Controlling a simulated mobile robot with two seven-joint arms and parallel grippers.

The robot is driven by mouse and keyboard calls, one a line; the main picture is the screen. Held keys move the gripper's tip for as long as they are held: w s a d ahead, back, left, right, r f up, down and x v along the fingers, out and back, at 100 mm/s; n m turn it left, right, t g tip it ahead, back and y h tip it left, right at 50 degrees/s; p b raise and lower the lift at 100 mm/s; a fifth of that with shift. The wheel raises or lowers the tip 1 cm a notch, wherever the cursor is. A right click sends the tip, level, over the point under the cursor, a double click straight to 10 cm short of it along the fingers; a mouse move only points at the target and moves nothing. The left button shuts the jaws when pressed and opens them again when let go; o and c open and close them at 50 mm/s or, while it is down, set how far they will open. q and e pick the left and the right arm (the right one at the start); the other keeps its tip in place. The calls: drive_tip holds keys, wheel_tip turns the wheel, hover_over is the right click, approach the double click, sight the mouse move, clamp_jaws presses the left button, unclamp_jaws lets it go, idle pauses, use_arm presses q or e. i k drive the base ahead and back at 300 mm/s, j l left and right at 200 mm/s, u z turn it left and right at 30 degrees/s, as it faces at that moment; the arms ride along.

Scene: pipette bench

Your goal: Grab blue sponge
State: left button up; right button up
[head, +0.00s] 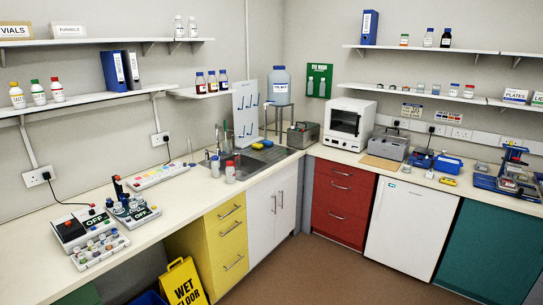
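Neither of my grippers shows in the head view, and nothing is seen being held.
The sink (262,155) is in the corner, with a white drying rack (245,112) behind it. A white oven (350,122) stands on the right counter (340,156). A yellow wet-floor sign (184,284) stands before the left cabinets. The brown floor (310,270) is open in the middle.

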sight(266, 144)
drive_tip(key=i+z, duration=0.3)
drive_tip(key=i, duration=1.85)
drive_tip(key=i+u, duration=0.15)
drive_tip(key=i, duration=0.35)
drive_tip(key=i+l+u, duration=0.15)
drive_tip(key=i, duration=0.35)
drive_tip(key=i+l+u, duration=0.1)
drive_tip(key=i, duration=0.4)
drive_tip(key=i+l+u, duration=0.15)
drive_tip(key=i, duration=0.3)
drive_tip(key=i+l+u, duration=0.15)
drive_tip(key=i+l, duration=0.2)
drive_tip(key=i, duration=0.15)
drive_tip(key=i+l+u, duration=0.55)
drive_tip(key=u, duration=0.15)
drive_tip(key=i+l+u, duration=0.5)
drive_tip(key=l+u, duration=0.25)
drive_tip(key=i+l+u, duration=0.15)
drive_tip(key=l+u, duration=0.2)
drive_tip(key=l, duration=0.25)
